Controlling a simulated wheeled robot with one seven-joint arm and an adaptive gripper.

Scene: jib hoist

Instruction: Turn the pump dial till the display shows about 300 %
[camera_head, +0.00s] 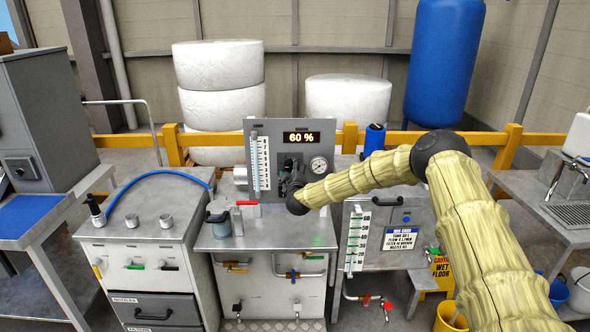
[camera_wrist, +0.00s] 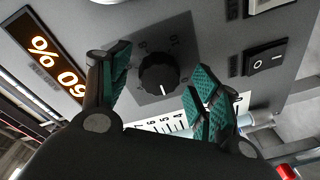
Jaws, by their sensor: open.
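The pump dial (camera_wrist: 157,74) is a black knob with a white pointer mark on a dark square plate, seen in the wrist view. My gripper (camera_wrist: 160,85) is open, with its green-padded fingers on either side of the dial. I cannot tell whether either finger touches it. The display (camera_head: 301,138) on the grey panel (camera_head: 262,127) reads 60 %. It also shows tilted at the left of the wrist view (camera_wrist: 52,68). In the head view my gripper (camera_head: 288,180) is at the panel, below the display, and hides the dial.
A rocker switch (camera_wrist: 265,62) sits right of the dial in the wrist view. A round gauge (camera_head: 319,165) and a vertical scale (camera_head: 260,163) are on the panel. A grey-blue lidded pot (camera_head: 219,221) and a red-handled part (camera_head: 247,203) stand on the bench (camera_head: 270,238) below.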

